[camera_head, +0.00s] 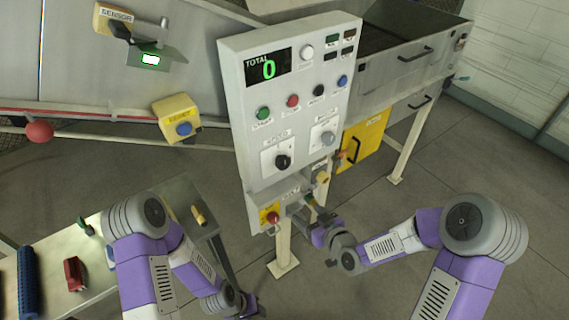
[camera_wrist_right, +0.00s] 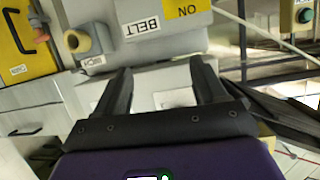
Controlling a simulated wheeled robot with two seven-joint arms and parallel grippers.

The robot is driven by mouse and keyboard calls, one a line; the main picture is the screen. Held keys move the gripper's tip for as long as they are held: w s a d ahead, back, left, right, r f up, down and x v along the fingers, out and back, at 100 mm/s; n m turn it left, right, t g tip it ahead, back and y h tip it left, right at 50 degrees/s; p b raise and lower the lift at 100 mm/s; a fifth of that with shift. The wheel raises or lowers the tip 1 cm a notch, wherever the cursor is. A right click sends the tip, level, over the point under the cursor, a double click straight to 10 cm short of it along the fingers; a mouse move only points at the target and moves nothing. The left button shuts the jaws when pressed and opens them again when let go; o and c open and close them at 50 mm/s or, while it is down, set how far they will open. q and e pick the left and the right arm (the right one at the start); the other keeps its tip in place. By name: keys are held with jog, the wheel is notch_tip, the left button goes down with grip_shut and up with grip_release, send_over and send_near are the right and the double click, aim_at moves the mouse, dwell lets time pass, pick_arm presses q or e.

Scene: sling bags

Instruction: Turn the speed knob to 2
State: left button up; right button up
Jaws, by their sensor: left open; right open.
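The speed knob (camera_head: 283,161) is a black round knob on a white plate labelled SPEED, low on the left of the grey control panel (camera_head: 236,95). Its pointer setting is too small to read. My right gripper (camera_head: 308,208) is in front of the lower belt box, below and to the right of the speed knob and apart from it. In the right wrist view the right gripper (camera_wrist_right: 160,85) is open, with nothing between its fingers. My left gripper (camera_head: 245,308) is low at the bottom of the head view, well away from the panel.
A second grey knob (camera_head: 327,138) sits right of the speed knob. The display (camera_head: 268,67) reads TOTAL 0. A red button (camera_head: 272,217) and a beige knob (camera_head: 322,177) are on the lower box. A table (camera_head: 62,245) with tools stands left; a yellow door (camera_head: 364,140) is right.

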aim_at(285, 164)
notch_tip(285, 164, up, 12)
jog(key=w+a+n+t+y, duration=0.2)
jog(key=n+t+y, duration=0.1)
jog(key=n, duration=0.1)
jog(key=p+x, duration=0.1)
jog(key=x, duration=0.6)
jog(key=shift+w+a+r, duration=0.1)
jog(key=shift+a+r, duration=0.05)
jog(key=shift+a, duration=0.05)
